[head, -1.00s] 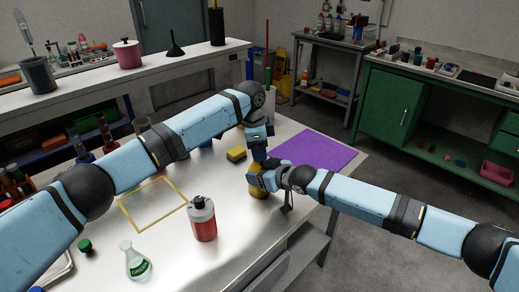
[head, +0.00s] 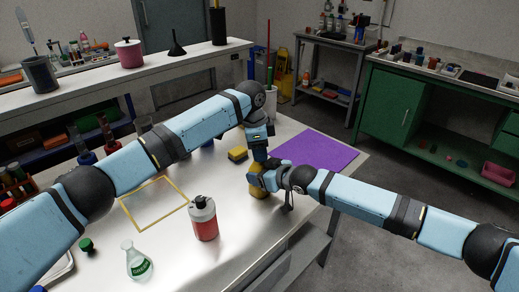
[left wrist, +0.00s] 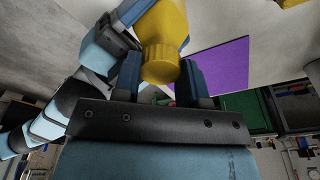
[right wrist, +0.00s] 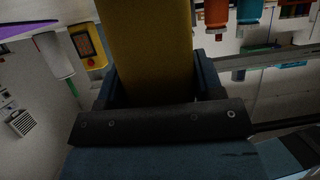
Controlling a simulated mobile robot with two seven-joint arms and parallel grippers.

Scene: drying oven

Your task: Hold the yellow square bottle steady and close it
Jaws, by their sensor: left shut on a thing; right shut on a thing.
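The yellow square bottle (head: 258,192) stands on the table, mostly hidden behind my grippers in the head view. In the left wrist view its ribbed yellow cap (left wrist: 161,62) sits on the neck of the bottle (left wrist: 163,22), between the fingers of my left gripper (left wrist: 160,80). My left gripper (head: 259,160) is above the bottle and shut on the cap. My right gripper (head: 268,181) is shut on the bottle's body from the right. The body also fills the space between its fingers in the right wrist view (right wrist: 148,45). Whether the cap is fully seated cannot be told.
A yellow sponge-like block (head: 237,154) and a purple mat (head: 318,153) lie near the grippers. A red-filled bottle (head: 203,219), a flask (head: 137,262), a green stopper (head: 86,245) and a yellow frame (head: 130,226) stand or lie nearer the front.

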